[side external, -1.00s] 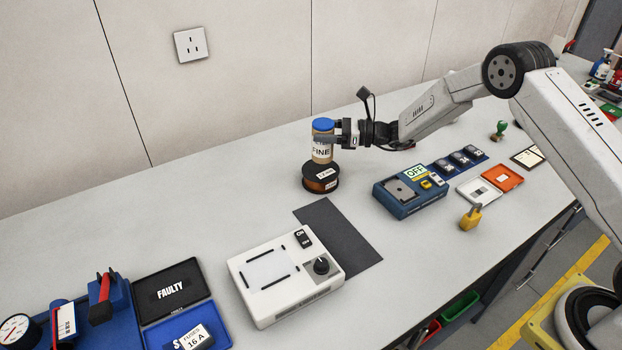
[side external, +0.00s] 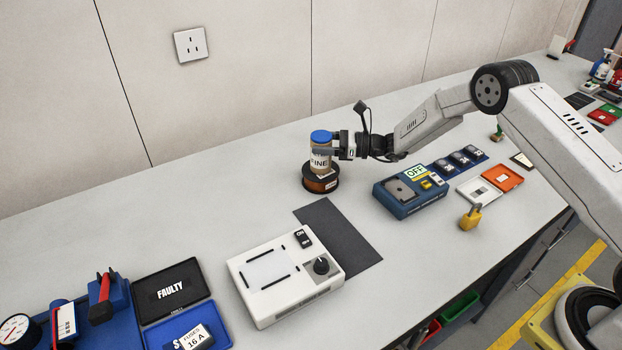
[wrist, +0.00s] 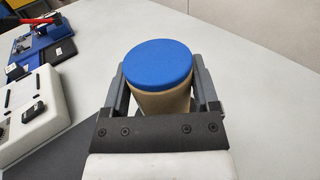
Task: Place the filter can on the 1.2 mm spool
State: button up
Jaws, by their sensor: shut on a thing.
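The filter can (side external: 320,158) is a tan cylinder with a blue lid and the word FINE on its label. It stands upright over the spool (side external: 320,184), a black-flanged spool with copper-coloured wire and a white label. The can's lower end appears to be at the spool's top; whether it touches cannot be told. My gripper (side external: 325,149) is shut on the can from the right, below the lid. In the wrist view the blue-lidded can (wrist: 158,66) sits between the two fingers (wrist: 162,88), and the spool is hidden.
The bench left of the spool is clear.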

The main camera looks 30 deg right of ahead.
jog(key=shift+f, duration=0.15)
jog(key=o, duration=1.1)
jog(key=shift+o, duration=0.2)
jog(key=shift+r, duration=0.2)
jog(key=v, duration=1.2)
jog(key=shift+a, duration=0.1)
